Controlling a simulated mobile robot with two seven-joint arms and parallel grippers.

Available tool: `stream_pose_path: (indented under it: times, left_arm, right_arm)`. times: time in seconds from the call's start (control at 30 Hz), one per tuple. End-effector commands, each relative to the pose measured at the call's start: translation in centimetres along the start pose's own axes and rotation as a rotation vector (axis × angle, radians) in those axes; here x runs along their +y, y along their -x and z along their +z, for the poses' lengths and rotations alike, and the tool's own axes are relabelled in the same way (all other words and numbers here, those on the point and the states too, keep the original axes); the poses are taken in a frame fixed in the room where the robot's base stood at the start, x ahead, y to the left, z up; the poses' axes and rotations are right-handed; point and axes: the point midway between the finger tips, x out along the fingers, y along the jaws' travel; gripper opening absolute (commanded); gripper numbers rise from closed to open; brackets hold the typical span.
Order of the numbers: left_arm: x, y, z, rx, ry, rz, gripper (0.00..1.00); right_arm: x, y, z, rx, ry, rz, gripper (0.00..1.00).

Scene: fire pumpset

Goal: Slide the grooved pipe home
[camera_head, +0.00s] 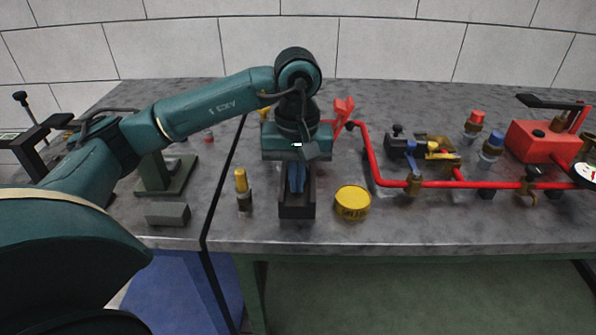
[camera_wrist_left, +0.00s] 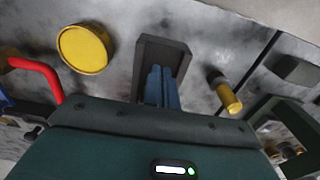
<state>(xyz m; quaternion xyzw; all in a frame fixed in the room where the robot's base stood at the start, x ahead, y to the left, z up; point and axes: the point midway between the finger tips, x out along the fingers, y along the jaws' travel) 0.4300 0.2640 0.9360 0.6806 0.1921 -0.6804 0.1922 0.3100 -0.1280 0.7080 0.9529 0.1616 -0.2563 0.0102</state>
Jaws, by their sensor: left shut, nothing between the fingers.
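My left gripper (camera_head: 297,186) points down with its blue fingers shut and empty, over or inside a narrow dark open tray (camera_head: 297,212). In the left wrist view the fingers (camera_wrist_left: 161,82) are side by side at the tray (camera_wrist_left: 177,46). How deep they reach is hard to tell. Red pipe (camera_head: 460,184) runs along the table to the right, bending back at its left end; a red bend also shows in the left wrist view (camera_wrist_left: 36,70). I cannot tell which part is the grooved pipe, and no groove is visible. My right gripper is not in view.
A yellow round tin (camera_head: 353,203) stands right of the tray and a yellow-capped tool (camera_head: 242,188) left of it. A grey block (camera_head: 167,214) and green stand (camera_head: 166,176) are farther left. A red pump unit (camera_head: 541,146) and several small fittings fill the right side.

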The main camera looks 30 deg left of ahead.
Motion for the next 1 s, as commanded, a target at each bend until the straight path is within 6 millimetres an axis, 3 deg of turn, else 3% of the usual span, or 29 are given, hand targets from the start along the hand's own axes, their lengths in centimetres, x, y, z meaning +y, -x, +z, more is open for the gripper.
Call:
stream_pose_path:
  times: [0.03, 0.17, 1.0]
  left_arm:
    - [0.0, 0.0, 0.1, 0.000, 0.000, 0.000, 0.00]
    - [0.0, 0.5, 0.0, 0.001, 0.000, 0.000, 0.00]
    - [0.0, 7.1, 0.1, 0.000, -0.001, 0.000, 0.00]
  right_arm:
    - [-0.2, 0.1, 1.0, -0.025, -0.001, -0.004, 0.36]
    - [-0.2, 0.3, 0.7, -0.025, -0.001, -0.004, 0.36]
    - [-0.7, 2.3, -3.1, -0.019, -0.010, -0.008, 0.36]
